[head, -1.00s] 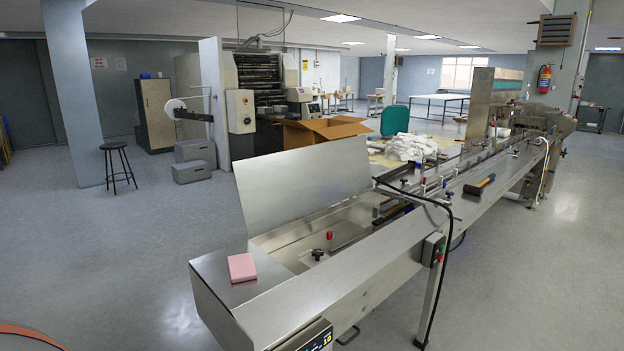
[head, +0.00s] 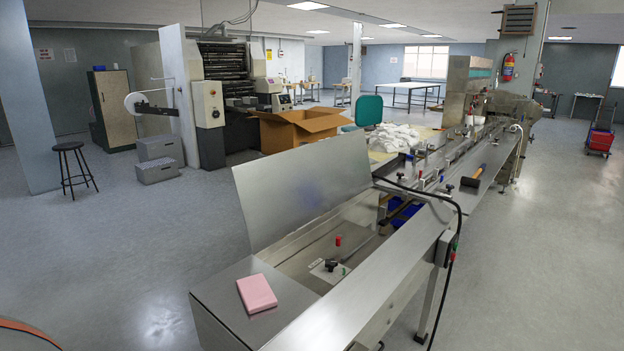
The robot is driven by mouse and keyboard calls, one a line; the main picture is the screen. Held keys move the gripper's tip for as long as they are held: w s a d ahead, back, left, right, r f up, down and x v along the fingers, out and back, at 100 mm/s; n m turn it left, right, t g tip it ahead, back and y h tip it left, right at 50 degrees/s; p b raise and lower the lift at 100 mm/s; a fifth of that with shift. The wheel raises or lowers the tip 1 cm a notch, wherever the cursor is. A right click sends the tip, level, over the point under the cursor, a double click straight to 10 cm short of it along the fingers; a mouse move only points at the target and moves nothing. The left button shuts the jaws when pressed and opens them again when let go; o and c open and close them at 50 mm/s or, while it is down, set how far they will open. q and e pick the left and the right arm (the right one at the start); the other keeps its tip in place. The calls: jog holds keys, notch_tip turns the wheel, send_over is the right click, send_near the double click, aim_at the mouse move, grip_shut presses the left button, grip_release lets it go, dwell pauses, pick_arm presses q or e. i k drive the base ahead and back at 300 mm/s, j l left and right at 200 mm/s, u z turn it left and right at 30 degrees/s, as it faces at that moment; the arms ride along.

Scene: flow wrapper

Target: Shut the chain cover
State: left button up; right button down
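The chain cover (head: 305,200) is a flat shiny metal panel. It stands raised and open along the far side of the long metal machine, in the middle of the head view. Below it the chain compartment (head: 330,245) is uncovered, with a red knob (head: 338,240) and a black knob (head: 331,265) inside. Neither of my grippers is in view.
A pink block (head: 257,293) lies on the machine's near end plate. A hammer (head: 478,171) lies farther along the machine. A black cable (head: 458,225) hangs over the front edge. A cardboard box (head: 300,128) stands behind the cover.

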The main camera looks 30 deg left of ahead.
aim_at(279, 194)
jog(key=j+z, duration=0.1)
jog(key=j, duration=0.5)
jog(key=j+z, duration=0.1)
jog(key=j, duration=0.5)
jog(key=j+z, duration=0.1)
jog(key=j, duration=0.5)
jog(key=j+z, duration=0.15)
jog(key=j, duration=0.45)
jog(key=k+j+z, duration=0.1)
jog(key=j, duration=0.45)
jog(key=k+j+z, duration=0.1)
jog(key=j, duration=0.5)
jog(key=k+j+z, duration=0.1)
jog(key=j, duration=0.45)
jog(key=k+j+z, duration=0.1)
jog(key=j, duration=0.5)
jog(key=k, duration=0.1)
